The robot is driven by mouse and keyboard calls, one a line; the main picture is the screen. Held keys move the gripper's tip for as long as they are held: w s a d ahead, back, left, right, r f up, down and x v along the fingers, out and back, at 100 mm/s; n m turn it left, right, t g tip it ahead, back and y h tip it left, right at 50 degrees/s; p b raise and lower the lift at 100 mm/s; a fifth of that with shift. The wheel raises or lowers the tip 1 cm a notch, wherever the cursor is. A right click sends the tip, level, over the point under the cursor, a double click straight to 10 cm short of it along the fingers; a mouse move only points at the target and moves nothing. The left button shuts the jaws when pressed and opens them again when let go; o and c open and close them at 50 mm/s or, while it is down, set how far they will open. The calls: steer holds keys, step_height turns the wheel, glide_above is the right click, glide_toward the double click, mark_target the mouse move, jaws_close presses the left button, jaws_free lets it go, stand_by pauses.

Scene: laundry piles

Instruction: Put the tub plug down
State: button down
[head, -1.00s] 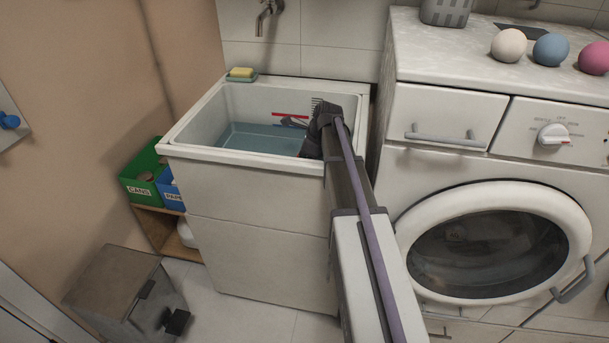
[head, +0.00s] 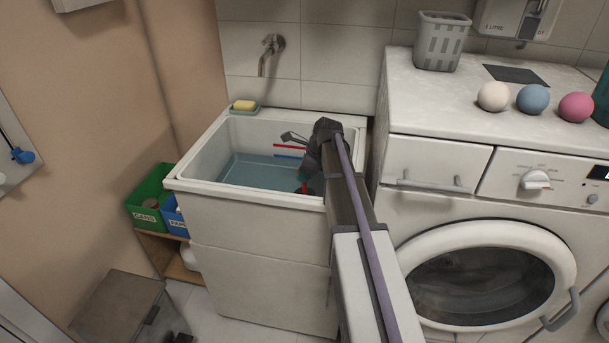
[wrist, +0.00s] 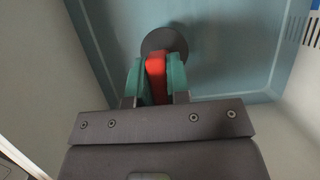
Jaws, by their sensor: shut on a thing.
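The tub plug is a dark round disc (wrist: 160,36) with a red upright grip (wrist: 156,78). My gripper (wrist: 156,75) has teal fingers, shut on the red grip from both sides. In the head view, my gripper (head: 303,183) is inside the utility tub (head: 185,186), toward its right side, with a little red showing; the disc is hidden there. Blue-tinted water (head: 255,172) covers the tub floor. Whether the disc touches the floor, I cannot tell.
The tub walls surround my gripper. A soap dish with a yellow sponge (head: 244,105) sits on the back left rim, below a wall tap (head: 268,55). The washing machine (head: 440,150) stands close on the right. Green (head: 150,197) and blue (head: 174,216) bins are at the left.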

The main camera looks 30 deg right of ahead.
step_height(320, 180, up, 11)
steer(key=p, duration=0.9)
